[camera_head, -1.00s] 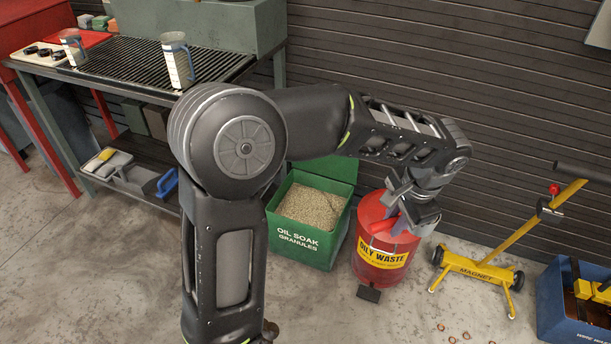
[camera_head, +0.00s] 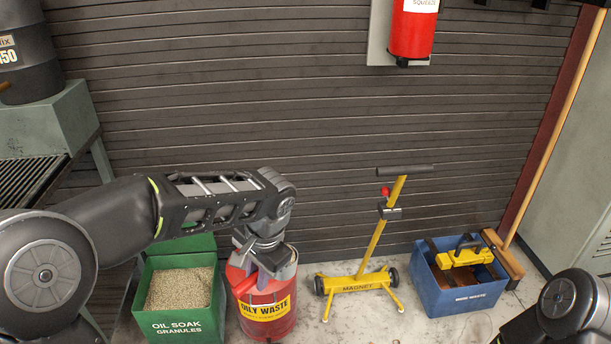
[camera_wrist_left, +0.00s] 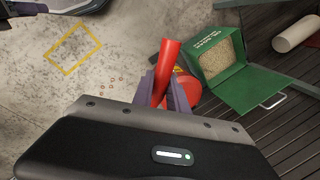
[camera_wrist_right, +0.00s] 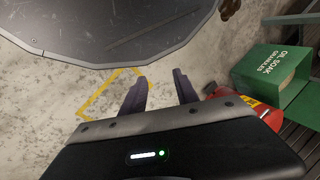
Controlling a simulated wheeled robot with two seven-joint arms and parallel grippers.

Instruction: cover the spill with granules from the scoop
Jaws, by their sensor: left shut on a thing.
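My left gripper (camera_head: 262,268) hangs in front of the red oily waste can in the head view. In the left wrist view its fingers (camera_wrist_left: 168,92) are shut on a narrow red thing, likely the scoop (camera_wrist_left: 167,62). Whether it holds granules cannot be told. The green oil soak bin (camera_head: 180,328), lid raised, holds tan granules (camera_head: 180,289) and stands left of the can. My right gripper (camera_wrist_right: 160,92) is open and empty above the floor in its wrist view. A yellow outline (camera_wrist_left: 77,48) marks speckled floor; I cannot clearly make out a spill.
The red can (camera_head: 268,309) stands close to the bin. A yellow magnet sweeper (camera_head: 357,282) and a blue wire waste box (camera_head: 461,302) stand to the right, with a broom (camera_head: 548,150) against the wall. Some floor between is clear. Several small copper-coloured bits lie near the outline.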

